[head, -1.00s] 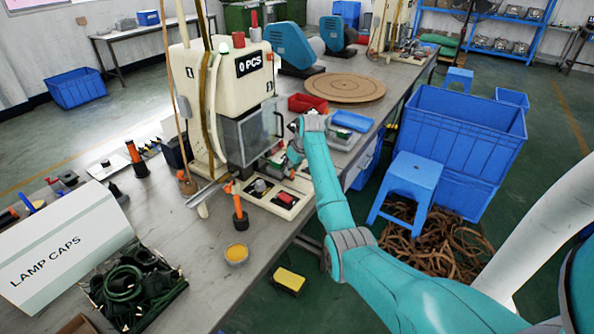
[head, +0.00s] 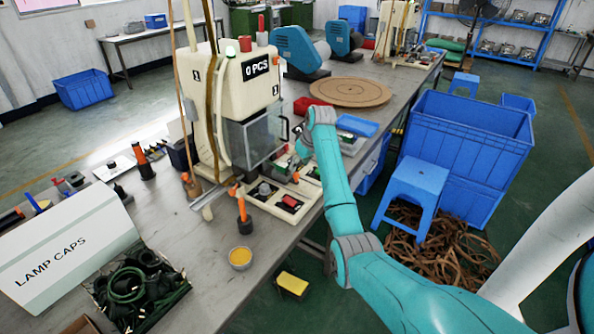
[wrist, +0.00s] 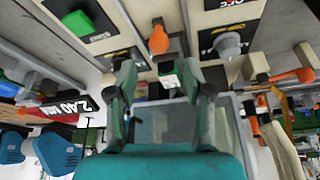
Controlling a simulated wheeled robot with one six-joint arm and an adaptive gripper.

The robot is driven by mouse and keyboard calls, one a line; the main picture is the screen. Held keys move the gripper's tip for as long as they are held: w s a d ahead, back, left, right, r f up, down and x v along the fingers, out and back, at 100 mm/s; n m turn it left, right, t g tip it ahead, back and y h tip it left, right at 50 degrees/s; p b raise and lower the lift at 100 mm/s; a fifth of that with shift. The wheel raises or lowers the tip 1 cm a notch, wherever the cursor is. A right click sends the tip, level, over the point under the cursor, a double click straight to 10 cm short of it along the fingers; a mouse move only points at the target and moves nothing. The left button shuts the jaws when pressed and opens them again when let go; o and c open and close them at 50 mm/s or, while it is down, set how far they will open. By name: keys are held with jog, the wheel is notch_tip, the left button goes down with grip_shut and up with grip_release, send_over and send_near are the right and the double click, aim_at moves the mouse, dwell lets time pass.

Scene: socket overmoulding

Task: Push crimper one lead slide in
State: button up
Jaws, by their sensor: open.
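The cream press (head: 235,100) with the "0 PCS" sign stands on the grey bench; I take it for crimper one. Its clear guard (head: 262,138) is above its low front base. In the wrist view an orange knob (wrist: 158,40) stands beyond my fingertips, apart from them. A small white-and-green piece (wrist: 170,78) shows between my fingers. I cannot tell for certain which part is the lead slide. My gripper (wrist: 165,80) is open, with its two fingers spread and nothing held. In the head view my gripper (head: 297,165) is at the press's front right, partly hidden by my wrist.
The front base has a red button (head: 290,201) and a grey knob (head: 264,189). A yellow-filled dish (head: 240,258), a lamp caps box (head: 65,240) and a cable tray (head: 135,285) occupy the near bench. A blue stool (head: 415,180) stands right.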

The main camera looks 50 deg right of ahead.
jog(key=v, duration=0.6)
jog(key=shift+r, duration=0.35)
jog(key=shift+s, duration=0.15)
